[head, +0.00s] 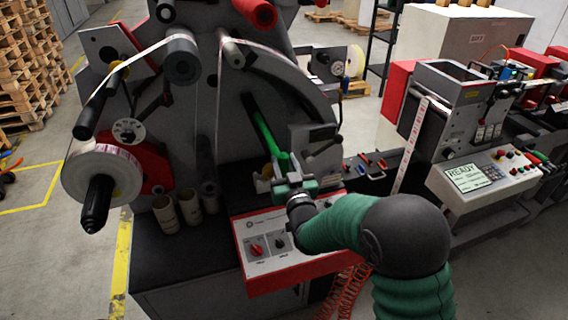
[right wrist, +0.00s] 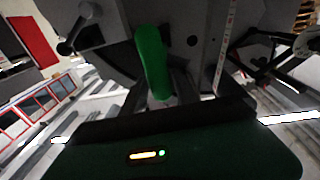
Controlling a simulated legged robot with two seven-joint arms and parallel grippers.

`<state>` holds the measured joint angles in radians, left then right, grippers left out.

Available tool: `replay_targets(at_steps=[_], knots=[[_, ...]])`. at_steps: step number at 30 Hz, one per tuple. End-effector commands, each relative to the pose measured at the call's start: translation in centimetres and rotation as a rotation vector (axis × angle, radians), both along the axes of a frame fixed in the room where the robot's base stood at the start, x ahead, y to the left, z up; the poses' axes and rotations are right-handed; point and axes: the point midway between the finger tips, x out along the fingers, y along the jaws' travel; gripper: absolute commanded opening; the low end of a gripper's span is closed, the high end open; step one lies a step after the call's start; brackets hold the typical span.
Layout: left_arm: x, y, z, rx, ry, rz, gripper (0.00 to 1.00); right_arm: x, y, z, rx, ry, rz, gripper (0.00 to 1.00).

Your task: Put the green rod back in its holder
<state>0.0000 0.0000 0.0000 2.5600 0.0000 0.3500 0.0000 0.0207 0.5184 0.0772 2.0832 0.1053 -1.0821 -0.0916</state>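The green rod (head: 266,137) is tilted in front of the machine's dark grey plate, its dark upper end pointing up and left. Its lower green end runs down into my right gripper (head: 284,175). In the right wrist view the green rod (right wrist: 151,58) stands up from between the grey fingers (right wrist: 164,92), which appear closed around its lower end. I cannot tell whether the dark end touches the plate. I cannot make out the rod's holder for sure. My left gripper is not in view.
A red-edged control panel (head: 268,245) lies just below my gripper.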

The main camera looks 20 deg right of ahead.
Motion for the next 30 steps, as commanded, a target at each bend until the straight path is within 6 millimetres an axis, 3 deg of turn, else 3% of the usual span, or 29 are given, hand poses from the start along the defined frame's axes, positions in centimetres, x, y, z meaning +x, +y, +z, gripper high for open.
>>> replay_targets(at_steps=[3,14,17,26,30], knots=[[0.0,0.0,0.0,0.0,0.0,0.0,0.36,0.0,0.0,0.0,0.0,0.0,0.0,0.52],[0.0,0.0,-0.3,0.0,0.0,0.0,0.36,-0.5,0.0,-0.3,0.0,0.003,0.0,0.52],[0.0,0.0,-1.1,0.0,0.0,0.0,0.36,-2.0,0.1,-0.5,0.0,0.002,0.001,0.52],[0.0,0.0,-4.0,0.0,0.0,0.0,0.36,-10.7,0.6,-1.0,0.0,-0.001,0.001,0.52],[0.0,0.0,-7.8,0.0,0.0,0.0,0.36,-12.8,0.7,-1.7,0.0,-0.007,0.001,0.52]])
